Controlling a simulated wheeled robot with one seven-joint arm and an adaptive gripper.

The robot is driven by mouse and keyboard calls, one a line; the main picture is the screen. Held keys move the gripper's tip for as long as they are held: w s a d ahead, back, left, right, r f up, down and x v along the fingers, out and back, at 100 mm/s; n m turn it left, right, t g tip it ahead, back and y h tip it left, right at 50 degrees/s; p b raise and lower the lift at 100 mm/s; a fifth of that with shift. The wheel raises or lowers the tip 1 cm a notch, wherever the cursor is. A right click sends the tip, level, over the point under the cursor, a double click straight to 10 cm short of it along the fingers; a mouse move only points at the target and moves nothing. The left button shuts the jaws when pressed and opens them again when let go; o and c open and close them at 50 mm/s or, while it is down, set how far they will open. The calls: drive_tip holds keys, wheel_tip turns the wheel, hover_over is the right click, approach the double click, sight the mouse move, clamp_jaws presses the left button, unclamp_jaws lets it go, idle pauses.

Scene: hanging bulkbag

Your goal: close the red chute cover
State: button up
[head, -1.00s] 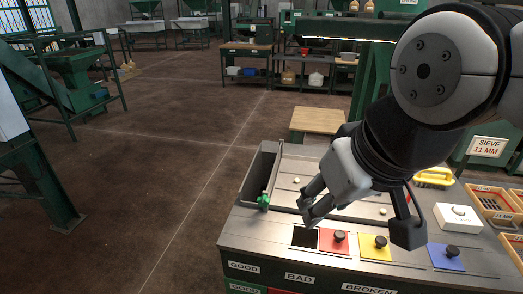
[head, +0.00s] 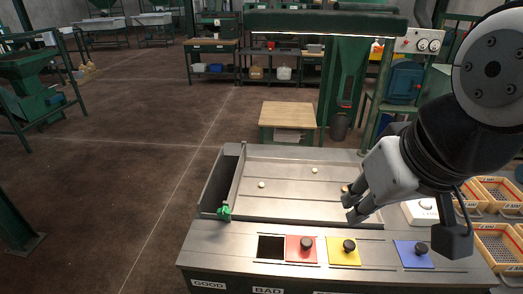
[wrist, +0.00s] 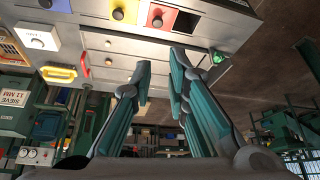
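The red chute cover (head: 300,250) is a flat red plate with a black knob, on the front ledge of the sorting table. A dark square opening (head: 270,247) lies uncovered just left of it. The cover also shows at the top of the wrist view (wrist: 167,14), with the dark opening to its right. My gripper (head: 350,206) is over the metal tray, behind and right of the red cover and apart from it. In the wrist view my gripper's two fingers (wrist: 160,65) are spread with nothing between them.
A yellow cover (head: 343,252) and a blue cover (head: 412,256) with knobs sit right of the red one. A green clamp (head: 224,213) stands at the tray's left corner. A white box (head: 420,212) is at right. Open floor lies left.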

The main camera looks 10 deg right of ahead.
drive_tip(key=shift+w+f+m, duration=0.15)
drive_tip(key=shift+w+m, duration=0.15)
drive_tip(key=shift+w, duration=0.1)
clamp_jaws()
drive_tip(key=m+g+y+p, duration=0.1)
drive_tip(key=m+g+y, duration=0.35)
drive_tip(key=m, duration=0.85)
hover_over(316, 248)
drive_tip(key=s+d, duration=0.2)
drive_tip(key=d, duration=0.3)
wheel_tip(316, 248, down, 13)
drive_tip(key=w+d+f+m, duration=0.2)
drive_tip(key=d+f+m, duration=0.25)
drive_tip(key=f, duration=0.35)
drive_tip(key=shift+g, duration=0.35)
drive_tip(key=x, duration=0.5)
drive_tip(key=p+x, duration=0.1)
drive_tip(key=x, duration=0.4)
drive_tip(key=shift+d+f, duration=0.15)
drive_tip(key=shift+d, duration=0.05)
drive_tip(key=shift+a+r+p, duration=0.2)
drive_tip(key=shift+a+p, duration=0.5)
drive_tip(key=shift+a, duration=0.55)
drive_tip(key=shift+a+f, duration=0.1)
drive_tip(key=shift+a, duration=0.6)
drive_tip(key=shift+a, duration=0.1)
